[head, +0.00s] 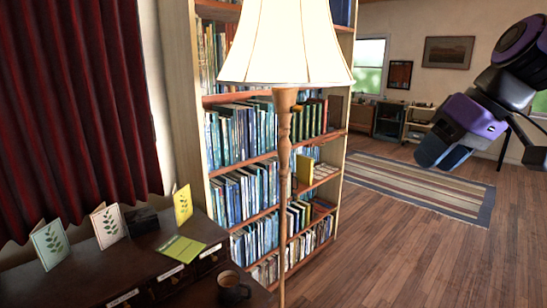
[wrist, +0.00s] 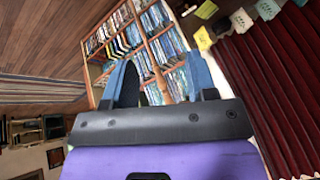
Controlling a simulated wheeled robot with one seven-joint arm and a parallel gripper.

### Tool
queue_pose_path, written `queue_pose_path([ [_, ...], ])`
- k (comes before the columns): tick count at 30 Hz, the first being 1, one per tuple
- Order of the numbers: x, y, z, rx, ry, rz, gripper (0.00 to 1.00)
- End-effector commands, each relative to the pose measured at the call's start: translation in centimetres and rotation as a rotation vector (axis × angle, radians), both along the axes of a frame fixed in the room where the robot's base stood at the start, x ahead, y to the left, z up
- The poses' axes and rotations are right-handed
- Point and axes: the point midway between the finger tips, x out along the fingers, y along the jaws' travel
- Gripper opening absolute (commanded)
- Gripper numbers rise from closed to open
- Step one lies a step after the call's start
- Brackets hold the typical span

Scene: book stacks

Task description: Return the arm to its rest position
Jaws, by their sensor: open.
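My arm hangs in the air at the right of the head view, above the wooden floor. My gripper (wrist: 163,82) shows in the wrist view with its two blue-grey fingers spread apart. It is open and nothing is held between the fingers. In the head view the gripper end (head: 445,155) points down and to the left, clear of the shelves and the lamp. The wrist view is rotated, with the bookshelf (wrist: 135,32) seen beyond the fingers.
A tall floor lamp (head: 287,45) stands before the bookshelf (head: 202,60). A dark desk (head: 95,275) at lower left bears cards and a mug (head: 233,288), beside a red curtain (head: 75,110). A striped rug (head: 415,187) lies behind. The floor at right is clear.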

Motion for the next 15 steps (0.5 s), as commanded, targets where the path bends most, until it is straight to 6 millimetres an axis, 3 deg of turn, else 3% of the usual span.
queue_pose_path([
  [1,-1.8,-0.3,-0.3,-0.035,-0.001,-0.040,0.52],
  [6,-6.7,-1.8,-2.1,-0.148,-0.013,-0.210,0.52],
  [9,-8.9,-2.7,-3.1,-0.199,-0.038,-0.299,0.52],
  [15,-11.3,-3.9,-4.2,-0.251,-0.083,-0.413,0.52],
])
